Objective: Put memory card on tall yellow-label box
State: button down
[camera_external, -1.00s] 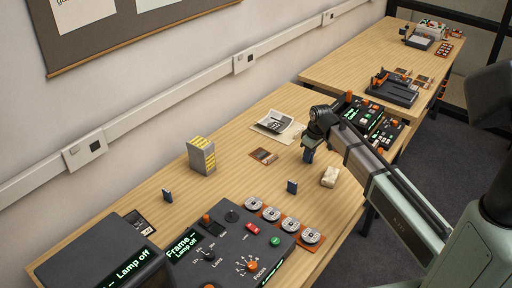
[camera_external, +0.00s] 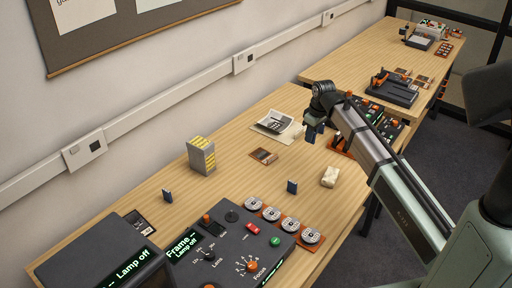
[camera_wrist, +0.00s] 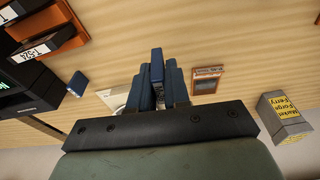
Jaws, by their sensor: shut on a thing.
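My gripper (camera_external: 311,140) is raised above the near table, beyond the beige block. In the wrist view its fingers (camera_wrist: 158,78) are shut on a small dark blue memory card (camera_wrist: 157,65), which sticks out past the fingertips. The tall yellow-label box (camera_external: 201,157) is grey, upright on the table and well to the left of my gripper. It also shows at the right of the wrist view (camera_wrist: 285,118), with its yellow label facing the camera. Nothing lies on top of it that I can see.
Small blue pieces stand on the table, one near the console (camera_external: 292,186) and one left of it (camera_external: 167,195). A brown card (camera_external: 263,155), a printed sheet (camera_external: 275,122) and a beige block (camera_external: 330,176) lie nearby. The dark control console (camera_external: 235,240) fills the front.

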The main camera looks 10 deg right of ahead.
jog(key=s+a+r+n, duration=0.1)
jog(key=s+a, duration=0.1)
jog(key=a, duration=0.5)
jog(key=s+a+r+n, duration=0.1)
jog(key=s+a+r, duration=0.1)
jog(key=a, duration=0.5)
notch_tip(320, 180, up, 11)
send_over(199, 141)
jog(key=shift+m, duration=0.6)
jog(key=shift+s+d+f, duration=0.1)
jog(key=shift+s+f, duration=0.05)
jog(key=shift+f, duration=2.45)
jog(key=shift+s+d+f, duration=0.1)
jog(key=shift+f, duration=2.5)
jog(key=shift+f, duration=0.15)
jog(key=c, duration=1.1)
grip_release()
notch_tip(199, 141, up, 12)
jog(key=s+d, duration=0.1)
jog(key=shift+s, duration=0.15)
